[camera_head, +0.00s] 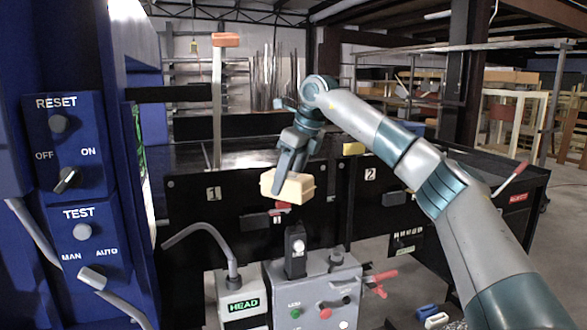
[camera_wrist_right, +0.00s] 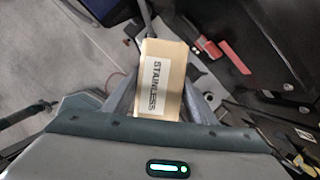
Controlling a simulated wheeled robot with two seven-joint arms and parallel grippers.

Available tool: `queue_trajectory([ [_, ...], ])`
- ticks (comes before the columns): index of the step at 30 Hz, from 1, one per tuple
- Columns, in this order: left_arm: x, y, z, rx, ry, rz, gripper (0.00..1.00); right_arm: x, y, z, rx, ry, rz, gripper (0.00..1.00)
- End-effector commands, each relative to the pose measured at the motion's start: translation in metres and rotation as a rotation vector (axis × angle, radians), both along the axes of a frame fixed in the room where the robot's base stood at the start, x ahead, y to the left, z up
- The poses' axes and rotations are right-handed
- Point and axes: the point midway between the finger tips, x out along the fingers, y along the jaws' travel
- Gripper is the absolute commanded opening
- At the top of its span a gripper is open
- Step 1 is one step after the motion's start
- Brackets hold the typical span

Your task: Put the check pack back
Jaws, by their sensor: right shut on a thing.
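A pale tan pack (camera_head: 288,186) hangs in the jaws of my right gripper (camera_head: 289,172) in the head view, in front of the black conveyor panel marked 1. In the right wrist view the pack (camera_wrist_right: 161,80) sits between the two fingers and carries a white label reading STAINLESS. My right gripper (camera_wrist_right: 160,105) is shut on it. The pack is held above the grey control box (camera_head: 315,290); nothing is seen supporting it from below. My left gripper is not in view.
A blue panel (camera_head: 70,150) with RESET and TEST knobs stands close at the left. A grey HEAD box (camera_head: 243,300) stands beside the control box, which has red handles (camera_head: 382,278). A yellow block (camera_head: 354,148) and an orange-topped post (camera_head: 226,40) stand farther back.

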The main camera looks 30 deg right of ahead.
Motion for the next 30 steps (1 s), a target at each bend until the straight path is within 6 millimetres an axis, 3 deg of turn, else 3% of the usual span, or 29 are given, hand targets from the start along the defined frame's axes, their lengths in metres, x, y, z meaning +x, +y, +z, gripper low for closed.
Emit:
queue_trajectory([
  [10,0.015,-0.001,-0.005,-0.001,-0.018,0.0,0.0,-0.002,0.029,-0.053,-0.004,0.007,0.278,0.11],
  [17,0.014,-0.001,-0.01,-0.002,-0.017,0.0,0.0,-0.01,0.057,-0.105,-0.006,0.012,0.554,0.11],
  [23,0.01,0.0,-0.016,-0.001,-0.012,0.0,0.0,-0.027,0.094,-0.172,-0.006,0.014,0.93,0.11],
  [30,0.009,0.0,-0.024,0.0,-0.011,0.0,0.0,-0.062,0.141,-0.255,-0.006,0.015,1.436,0.11],
])
